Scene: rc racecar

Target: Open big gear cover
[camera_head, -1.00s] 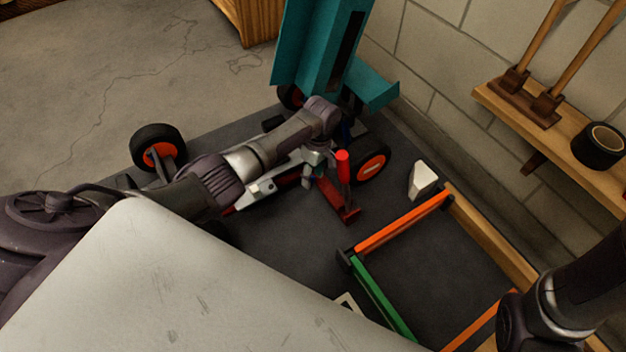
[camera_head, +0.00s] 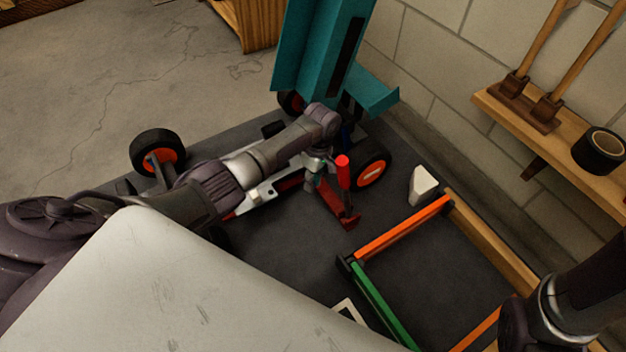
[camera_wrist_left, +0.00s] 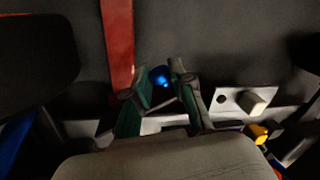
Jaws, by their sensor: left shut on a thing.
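The RC car stands on a dark mat, and its white chassis (camera_head: 262,192) shows below my left arm. My left gripper (camera_head: 311,180) points down over the chassis, beside a red-handled tool. In the left wrist view, its two green-and-grey fingers (camera_wrist_left: 158,88) are shut on a small shiny blue knob (camera_wrist_left: 160,76), with a gap above the palm. A white plate (camera_wrist_left: 236,97) with a hole and a pale peg lies just right of the fingers. I cannot tell which part is the big gear cover. My left arm hides much of the car. My right gripper is out of frame.
A teal car body (camera_head: 318,50) stands raised behind the chassis. A red-handled tool (camera_head: 343,172) stands close to my left gripper. A white block (camera_head: 422,185) and an orange-and-green frame (camera_head: 405,228) lie to the right. A wooden shelf (camera_head: 548,133) is on the wall.

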